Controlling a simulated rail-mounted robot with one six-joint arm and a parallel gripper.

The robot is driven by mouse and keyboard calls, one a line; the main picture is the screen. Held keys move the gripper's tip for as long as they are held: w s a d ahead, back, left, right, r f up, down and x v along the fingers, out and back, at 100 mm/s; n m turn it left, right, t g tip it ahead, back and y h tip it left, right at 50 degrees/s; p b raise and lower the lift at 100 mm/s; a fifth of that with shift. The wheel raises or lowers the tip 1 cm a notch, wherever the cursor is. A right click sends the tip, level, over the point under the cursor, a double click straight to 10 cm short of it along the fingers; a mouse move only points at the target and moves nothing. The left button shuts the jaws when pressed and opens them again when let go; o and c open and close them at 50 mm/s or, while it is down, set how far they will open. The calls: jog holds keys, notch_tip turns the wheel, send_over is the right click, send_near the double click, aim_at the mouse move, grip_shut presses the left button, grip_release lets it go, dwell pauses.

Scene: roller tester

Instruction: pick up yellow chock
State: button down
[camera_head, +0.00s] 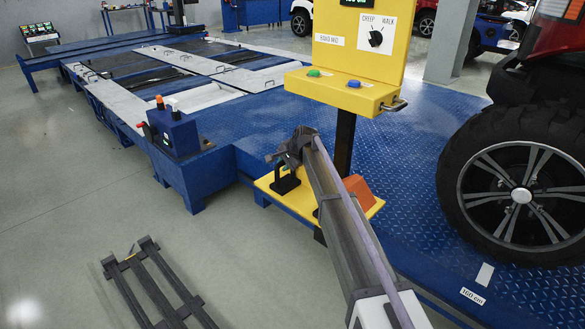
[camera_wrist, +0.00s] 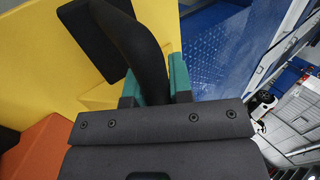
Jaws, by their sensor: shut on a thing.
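My gripper (camera_head: 290,155) is low over the left end of the yellow shelf (camera_head: 307,205), in front of the control post. In the wrist view, my gripper (camera_wrist: 155,82) has its teal finger pads on both sides of a thick black curved handle and is shut on it. I take this as the handle of the yellow chock (camera_wrist: 92,97). The chock's yellow body blends with the yellow surface behind it, and I cannot tell if it touches the shelf. In the head view a black handle shows just below my gripper.
An orange chock (camera_head: 357,192) sits on the shelf's right side; it also shows in the wrist view (camera_wrist: 36,150). The yellow control panel (camera_head: 360,45) rises on a black post (camera_head: 344,140) behind my arm. A large tyre (camera_head: 470,190) stands at right.

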notch_tip(320, 180, up, 4)
jog(key=p, duration=0.4)
jog(key=s+a, duration=1.1)
jog(key=s, duration=0.2)
jog(key=shift+s+a+f+b, duration=0.25)
jog(key=shift+s+b, duration=0.1)
jog(key=shift+s, duration=0.05)
